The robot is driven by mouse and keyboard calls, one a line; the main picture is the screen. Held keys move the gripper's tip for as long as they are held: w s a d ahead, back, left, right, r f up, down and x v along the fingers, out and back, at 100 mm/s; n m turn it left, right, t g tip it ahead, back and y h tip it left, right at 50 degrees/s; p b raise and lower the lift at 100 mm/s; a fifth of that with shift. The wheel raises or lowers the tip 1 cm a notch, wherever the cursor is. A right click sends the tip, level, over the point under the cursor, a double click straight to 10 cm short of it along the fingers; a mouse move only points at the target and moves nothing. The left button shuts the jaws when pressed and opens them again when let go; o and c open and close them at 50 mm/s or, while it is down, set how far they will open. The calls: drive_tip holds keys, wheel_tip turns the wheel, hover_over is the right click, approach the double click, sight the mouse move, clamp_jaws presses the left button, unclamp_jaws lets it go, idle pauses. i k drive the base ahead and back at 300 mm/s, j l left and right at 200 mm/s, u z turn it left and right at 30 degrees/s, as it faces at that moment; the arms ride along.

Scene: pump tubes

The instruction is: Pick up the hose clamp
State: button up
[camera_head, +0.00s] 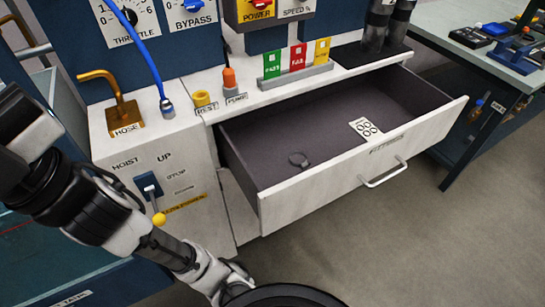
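My arm crosses the lower left of the head view and leaves at the left edge. My gripper is not in view.
On the bench above stand a brass hose fitting (122,105), a yellow ring (202,98), an orange-capped plug (229,78) and coloured cards (297,57). A hoist lever (150,190) is near my arm.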

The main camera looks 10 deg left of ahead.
sight(304, 165)
drive_tip(key=j+z, duration=0.1)
drive_tip(key=z, duration=1.35)
drive_tip(key=k+j+z, duration=0.2)
drive_tip(key=k+j, duration=0.45)
drive_tip(key=j, duration=0.2)
drive_tip(key=i, duration=0.25)
